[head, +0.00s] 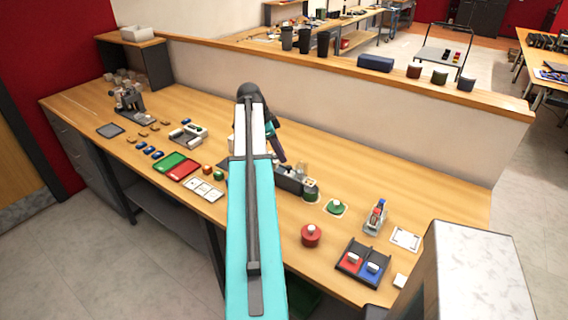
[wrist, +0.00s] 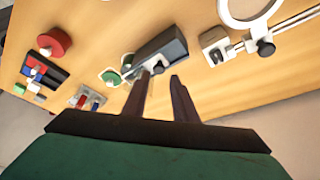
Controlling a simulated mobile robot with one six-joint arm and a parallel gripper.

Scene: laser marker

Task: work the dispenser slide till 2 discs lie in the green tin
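The dispenser is a dark grey block (head: 288,181) near the middle of the bench, with pale parts on top. In the wrist view the dispenser (wrist: 165,45) lies just beyond my fingertips. The open green tin (head: 311,195) stands at its right end; the tin also shows in the wrist view (wrist: 127,60). Its inside is too small to tell for discs. A green knobbed lid (head: 336,206) lies on a white square beside it. My gripper (wrist: 160,76) has its fingers apart with nothing seen between them. A small pale piece by the left fingertip may be the slide.
A red knobbed tin (head: 311,236) and a black tray (head: 352,262) with red and blue compartments stand to the right. A small upright device (head: 375,217) is beyond them. Green and red trays (head: 168,161) lie left. A low wall runs behind the bench.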

